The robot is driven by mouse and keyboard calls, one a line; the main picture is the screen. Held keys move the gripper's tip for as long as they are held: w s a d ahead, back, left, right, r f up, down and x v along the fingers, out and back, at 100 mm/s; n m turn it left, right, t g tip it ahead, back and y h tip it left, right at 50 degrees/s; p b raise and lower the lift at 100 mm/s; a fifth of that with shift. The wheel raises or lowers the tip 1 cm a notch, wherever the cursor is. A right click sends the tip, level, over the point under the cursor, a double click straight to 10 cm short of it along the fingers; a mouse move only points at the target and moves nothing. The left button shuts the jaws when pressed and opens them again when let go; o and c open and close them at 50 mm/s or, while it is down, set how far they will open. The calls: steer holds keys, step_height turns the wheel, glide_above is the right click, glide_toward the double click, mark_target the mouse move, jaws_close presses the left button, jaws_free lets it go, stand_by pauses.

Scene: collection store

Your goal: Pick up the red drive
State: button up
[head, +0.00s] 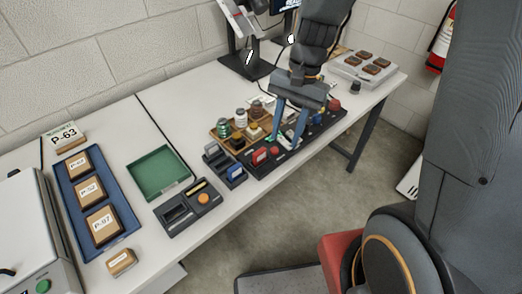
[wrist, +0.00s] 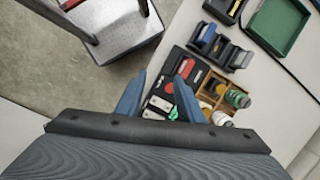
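A red drive (head: 259,156) with a pale label stands at the left end of a long black board (head: 262,172) on the bench. In the wrist view a red block (wrist: 186,67), seemingly the same drive, lies just beyond the right fingertip. My gripper (head: 287,141) is open, pointing down over the board, to the right of the red drive in the head view. Its blue fingers (wrist: 160,79) are apart with no drive visibly held. A round red knob (head: 274,150) sits near the fingertips. Whether the fingers touch anything, I cannot tell.
A dark slotted rack (head: 214,171) with a blue drive stands left of the board. A wooden tray (head: 228,138) of jars stands behind. More red and blue pieces (head: 333,104) sit at the board's right end. A green tray (head: 158,173) lies further left.

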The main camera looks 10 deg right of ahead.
mark_target(261, 150)
steer(key=w+a+m+g+y+p, duration=0.1)
steer(key=w+a+m+y+p, duration=0.1)
steer(key=w+a+m, duration=0.2)
steer(key=shift+h, duration=0.3)
steer(key=shift+d+p+x, duration=0.15)
steer(key=shift+p+x, duration=0.15)
steer(key=shift+x, duration=1.75)
steer(key=shift+d+p+x, duration=0.1)
steer(key=shift+p+x, duration=0.15)
steer(key=shift+x, duration=1.8)
steer(key=shift+c, duration=0.2)
jaws_close()
